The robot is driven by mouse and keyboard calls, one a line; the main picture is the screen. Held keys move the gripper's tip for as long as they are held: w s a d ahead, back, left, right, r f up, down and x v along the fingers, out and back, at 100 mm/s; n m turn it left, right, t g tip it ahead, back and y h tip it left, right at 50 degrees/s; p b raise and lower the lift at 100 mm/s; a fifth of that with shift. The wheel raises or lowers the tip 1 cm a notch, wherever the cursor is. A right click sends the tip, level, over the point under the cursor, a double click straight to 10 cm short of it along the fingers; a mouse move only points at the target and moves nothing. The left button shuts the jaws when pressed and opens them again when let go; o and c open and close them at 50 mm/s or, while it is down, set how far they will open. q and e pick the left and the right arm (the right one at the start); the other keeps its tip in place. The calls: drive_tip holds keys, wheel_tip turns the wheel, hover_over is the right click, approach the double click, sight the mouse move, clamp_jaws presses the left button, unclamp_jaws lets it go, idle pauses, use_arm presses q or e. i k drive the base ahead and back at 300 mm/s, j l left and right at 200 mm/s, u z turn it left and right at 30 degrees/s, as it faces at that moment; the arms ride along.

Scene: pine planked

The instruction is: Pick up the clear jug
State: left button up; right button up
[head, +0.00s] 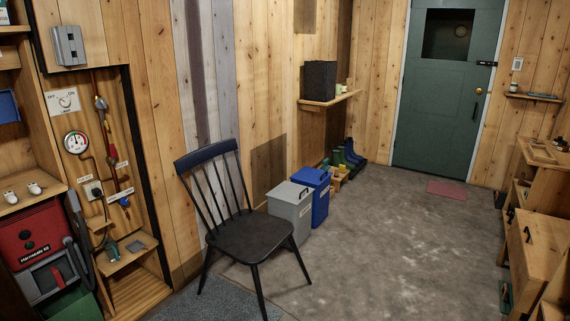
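I cannot make out a clear jug anywhere in the head view. Neither my left nor my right gripper shows in the frame. The small shelf (322,103) on the far wall holds a dark box and a small pale item, too small to identify. The shelf at the left edge holds two small white items (22,191).
A black chair (248,237) stands in front, with a grey bin (290,213) and a blue bin (318,193) behind it. Boots (345,158) stand by the wall. A green door (447,110) is at the back. A wooden bench (540,240) lines the right. Mid-floor is clear.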

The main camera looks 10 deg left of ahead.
sight(109, 247)
drive_tip(key=i+j+u, duration=0.15)
drive_tip(key=i+u, duration=0.85)
drive_tip(key=i+l+u, duration=0.15)
drive_tip(key=i+u, duration=0.35)
drive_tip(key=i+j+u, duration=0.15)
drive_tip(key=i+u, duration=0.3)
drive_tip(key=i, duration=0.15)
drive_tip(key=i+l+u, duration=0.1)
drive_tip(key=i+u, duration=0.4)
drive_tip(key=i, duration=0.3)
drive_tip(key=z, duration=0.15)
